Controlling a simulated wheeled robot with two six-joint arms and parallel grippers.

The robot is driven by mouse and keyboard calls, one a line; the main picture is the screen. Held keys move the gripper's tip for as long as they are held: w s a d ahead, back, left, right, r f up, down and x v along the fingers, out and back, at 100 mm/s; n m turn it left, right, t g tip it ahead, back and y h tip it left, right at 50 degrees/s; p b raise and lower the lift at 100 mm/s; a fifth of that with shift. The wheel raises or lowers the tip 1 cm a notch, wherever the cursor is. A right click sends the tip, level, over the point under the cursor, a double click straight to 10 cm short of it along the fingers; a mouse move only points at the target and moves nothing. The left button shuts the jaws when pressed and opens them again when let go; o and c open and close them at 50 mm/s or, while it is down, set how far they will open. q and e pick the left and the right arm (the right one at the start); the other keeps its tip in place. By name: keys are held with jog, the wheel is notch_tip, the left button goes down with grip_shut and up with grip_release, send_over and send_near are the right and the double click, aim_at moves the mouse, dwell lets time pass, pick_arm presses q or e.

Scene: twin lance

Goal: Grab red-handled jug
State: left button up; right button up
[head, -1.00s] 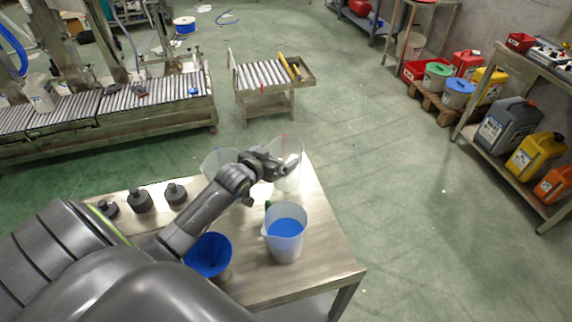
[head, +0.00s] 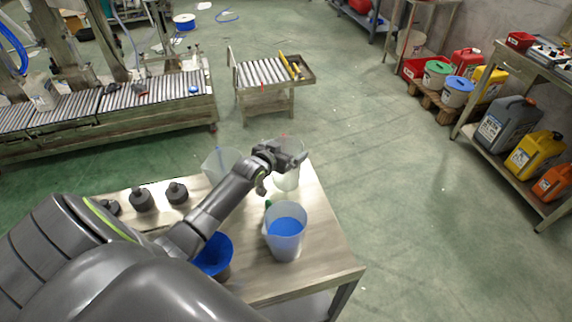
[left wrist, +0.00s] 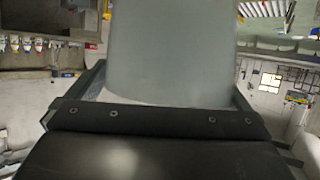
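The jug with a small red part at its top (head: 288,181) is translucent and pale. It stands near the far end of the metal table (head: 330,255), partly hidden by my left arm. My left gripper (head: 284,172) is at this jug with its fingers spread apart. In the left wrist view a pale, smooth jug wall (left wrist: 170,55) fills the space between the fingers (left wrist: 168,95), with a narrow light gap by the left finger. The red handle itself is not clearly visible. My right gripper is not in view.
A jug of blue liquid with a green part (head: 285,238) stands close in front. Another translucent jug (head: 216,163) is left of my wrist. A blue funnel (head: 214,258) and dark round pieces (head: 177,193) are on the table.

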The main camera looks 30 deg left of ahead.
pick_arm(q)
jog(key=c, duration=0.9)
jog(key=shift+c, duration=0.4)
jog(key=shift+r, duration=0.1)
